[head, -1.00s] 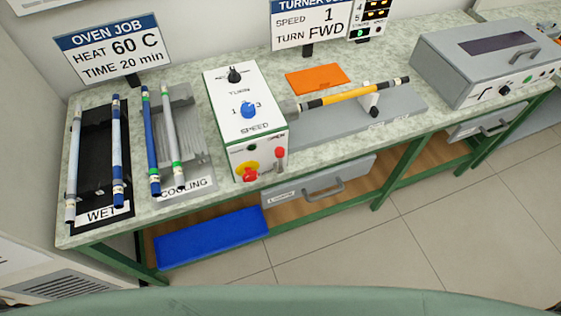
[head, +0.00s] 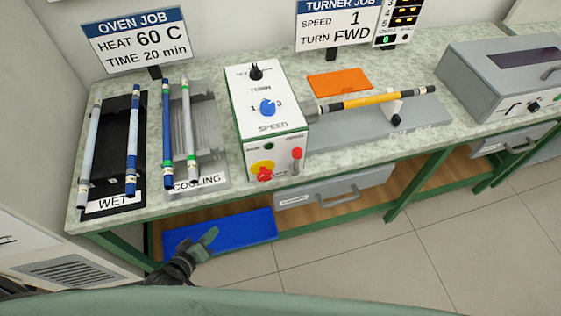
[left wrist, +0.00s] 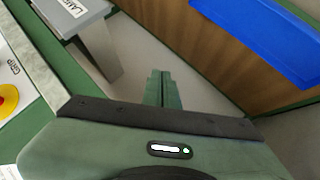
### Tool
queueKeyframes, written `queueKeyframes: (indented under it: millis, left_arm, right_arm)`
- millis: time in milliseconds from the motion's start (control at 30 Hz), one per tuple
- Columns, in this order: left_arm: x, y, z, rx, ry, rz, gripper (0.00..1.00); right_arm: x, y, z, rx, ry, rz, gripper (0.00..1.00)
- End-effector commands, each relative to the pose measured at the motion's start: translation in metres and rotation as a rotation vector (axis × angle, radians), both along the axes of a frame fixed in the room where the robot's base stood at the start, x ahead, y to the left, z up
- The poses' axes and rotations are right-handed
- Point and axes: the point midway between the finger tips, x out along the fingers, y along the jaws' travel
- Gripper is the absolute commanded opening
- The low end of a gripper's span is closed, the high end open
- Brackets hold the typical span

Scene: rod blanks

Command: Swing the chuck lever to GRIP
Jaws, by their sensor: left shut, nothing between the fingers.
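The chuck lever (head: 296,155) has a red knob on a short grey stem. It stands about upright on the front face of the white-topped turner box (head: 262,128), right of the red stop button on its yellow disc. A yellow rod (head: 370,100) with dark ends runs from the box's chuck to a white rest. My left gripper (head: 209,238) is shut and empty, low in front of the bench, left of and below the lever. In the left wrist view its fingers (left wrist: 160,88) are together. A GRIP label (left wrist: 14,68) shows there at the left edge; the lever does not show. My right gripper is not in view.
A grey drawer (head: 335,193) with a handle hangs under the bench top, right of the lever. The WET and COOLING trays (head: 207,125) hold rods at left. The floor in front is clear.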

Motion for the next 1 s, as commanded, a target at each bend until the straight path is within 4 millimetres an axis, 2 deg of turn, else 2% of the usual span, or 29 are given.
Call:
queueKeyframes:
  millis: [33,100,200,300,433,500,600,1000]
  left_arm:
    - [0.013,-0.012,0.034,-0.103,-0.06,0.005,0.0]
    - [0.025,-0.03,0.079,-0.25,-0.116,0.011,0.0]
    - [0.031,-0.053,0.135,-0.44,-0.168,0.001,0.0]
    - [0.03,-0.074,0.184,-0.606,-0.196,-0.021,0.0]
    - [0.024,-0.094,0.233,-0.779,-0.205,-0.052,0.0]
    - [0.02,-0.101,0.249,-0.836,-0.205,-0.065,0.0]
    - [0.018,-0.105,0.261,-0.88,-0.201,-0.074,0.0]
    - [0.02,-0.107,0.264,-0.887,-0.203,-0.074,0.0]
  right_arm:
    - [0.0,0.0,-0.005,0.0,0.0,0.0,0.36]
    - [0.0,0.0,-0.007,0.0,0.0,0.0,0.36]
    - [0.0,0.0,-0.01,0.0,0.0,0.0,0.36]
    - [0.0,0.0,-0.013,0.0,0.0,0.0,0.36]
    - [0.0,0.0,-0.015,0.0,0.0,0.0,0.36]
    - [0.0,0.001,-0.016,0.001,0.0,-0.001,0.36]
    - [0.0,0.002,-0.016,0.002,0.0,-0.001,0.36]
    - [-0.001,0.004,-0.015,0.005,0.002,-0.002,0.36]
